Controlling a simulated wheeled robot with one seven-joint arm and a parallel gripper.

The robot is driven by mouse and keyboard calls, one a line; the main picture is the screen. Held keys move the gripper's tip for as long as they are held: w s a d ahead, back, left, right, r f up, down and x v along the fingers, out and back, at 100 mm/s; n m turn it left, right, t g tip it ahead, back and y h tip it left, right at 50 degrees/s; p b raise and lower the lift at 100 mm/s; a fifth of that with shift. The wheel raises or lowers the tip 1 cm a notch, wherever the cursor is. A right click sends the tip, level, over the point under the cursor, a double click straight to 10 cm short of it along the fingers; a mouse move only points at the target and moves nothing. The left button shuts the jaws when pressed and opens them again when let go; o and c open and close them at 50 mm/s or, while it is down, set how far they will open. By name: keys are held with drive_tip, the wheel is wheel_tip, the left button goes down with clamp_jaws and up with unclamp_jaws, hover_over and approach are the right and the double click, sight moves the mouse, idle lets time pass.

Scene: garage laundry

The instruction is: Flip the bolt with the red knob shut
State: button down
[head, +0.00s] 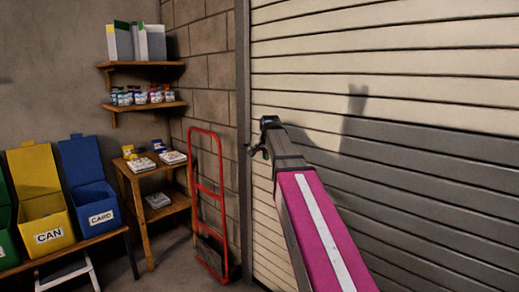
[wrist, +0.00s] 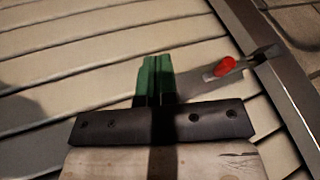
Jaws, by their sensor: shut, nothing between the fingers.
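The red knob (wrist: 225,66) shows in the wrist view, right of my fingertips and close to the dark door frame. It sits on a grey metal bolt (wrist: 205,78) on the slatted shutter. A short piece of metal (wrist: 265,52) shows at the frame beyond the knob. My gripper (wrist: 156,66) has green fingers pressed together with nothing between them. It is left of the knob, with a gap in the picture between them. In the head view my gripper (head: 268,122) is in front of the shutter's left edge, and I cannot make out the red knob there.
The pale and grey shutter (head: 400,60) fills the right side. A red hand truck (head: 207,185) leans at the block wall left of it. A wooden side table (head: 150,185), shelves (head: 140,64), a yellow bin (head: 48,218) and a blue bin (head: 97,203) stand farther left.

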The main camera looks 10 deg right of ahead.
sight(252, 145)
wheel_tip(252, 145, up, 10)
drive_tip(key=w+m+t, duration=0.1)
drive_tip(key=w, duration=0.1)
drive_tip(key=shift+m, duration=0.3)
drive_tip(key=shift+d, duration=0.1)
drive_tip(key=w+a+f, duration=0.2)
drive_tip(key=w+f, duration=0.6)
drive_tip(key=f, duration=0.1)
drive_tip(key=shift+w+f, duration=0.2)
drive_tip(key=shift+w, duration=0.05)
drive_tip(key=shift+w+a, duration=0.75)
drive_tip(key=shift+w, duration=0.3)
drive_tip(key=shift+w+a, duration=0.7)
drive_tip(key=shift+w, duration=0.35)
